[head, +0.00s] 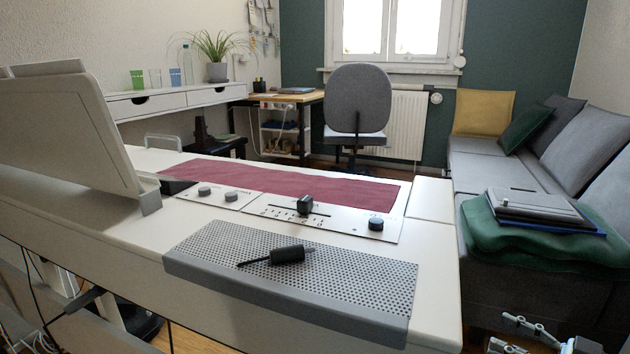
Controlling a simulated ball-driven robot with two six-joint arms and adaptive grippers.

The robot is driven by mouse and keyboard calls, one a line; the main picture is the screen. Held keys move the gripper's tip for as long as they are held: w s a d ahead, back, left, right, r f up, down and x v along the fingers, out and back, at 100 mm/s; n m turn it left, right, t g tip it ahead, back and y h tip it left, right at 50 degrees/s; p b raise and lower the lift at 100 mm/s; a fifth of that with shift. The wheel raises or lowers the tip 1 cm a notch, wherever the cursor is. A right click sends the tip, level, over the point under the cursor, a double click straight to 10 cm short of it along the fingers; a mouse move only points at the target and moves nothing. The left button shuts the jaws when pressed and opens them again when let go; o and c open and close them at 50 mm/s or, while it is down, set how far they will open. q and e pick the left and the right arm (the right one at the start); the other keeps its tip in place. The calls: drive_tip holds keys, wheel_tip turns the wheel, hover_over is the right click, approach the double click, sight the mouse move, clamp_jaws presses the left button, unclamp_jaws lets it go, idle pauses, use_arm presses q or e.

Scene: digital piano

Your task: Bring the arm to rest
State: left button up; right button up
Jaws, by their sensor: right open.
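My right gripper (506,334) shows at the bottom right edge, low beside the piano's near right corner. Its fingers are apart with nothing seen between them, and the rest of my right arm is cut off by the frame. It appears apart from the white digital piano (440,250). My left gripper is not in view.
On the piano's perforated grille (215,245) lies a black object with a thin rod (288,255). Behind it are knobs, a black slider (305,204) and a maroon cloth strip (285,182). A grey sofa (487,165) with a green blanket (482,225) stands right.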

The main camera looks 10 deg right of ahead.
drive_tip(key=s+f+m+h, duration=0.3)
drive_tip(key=f+m+h, duration=0.1)
drive_tip(key=f+h, duration=0.4)
drive_tip(key=s+a+f+m+g+h, duration=0.15)
drive_tip(key=s+f+g, duration=0.25)
drive_tip(key=s+f, duration=0.5)
drive_tip(key=s+a+f+m+g+h, duration=0.1)
drive_tip(key=s+f+m+g+h, duration=0.2)
drive_tip(key=s+f, duration=0.5)
drive_tip(key=s+a+n+g+y, duration=0.1)
drive_tip(key=s+a+g, duration=0.2)
drive_tip(key=s, duration=0.5)
drive_tip(key=s+a+g, duration=0.4)
drive_tip(key=s, duration=0.4)
use_arm(q)
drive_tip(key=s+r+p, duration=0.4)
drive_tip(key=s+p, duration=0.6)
drive_tip(key=p, duration=0.3)
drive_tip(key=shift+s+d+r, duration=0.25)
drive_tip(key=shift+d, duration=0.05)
use_arm(e)
drive_tip(key=s+r, duration=0.4)
drive_tip(key=s, duration=0.6)
drive_tip(key=shift+r+t, duration=0.15)
drive_tip(key=shift+t, duration=0.15)
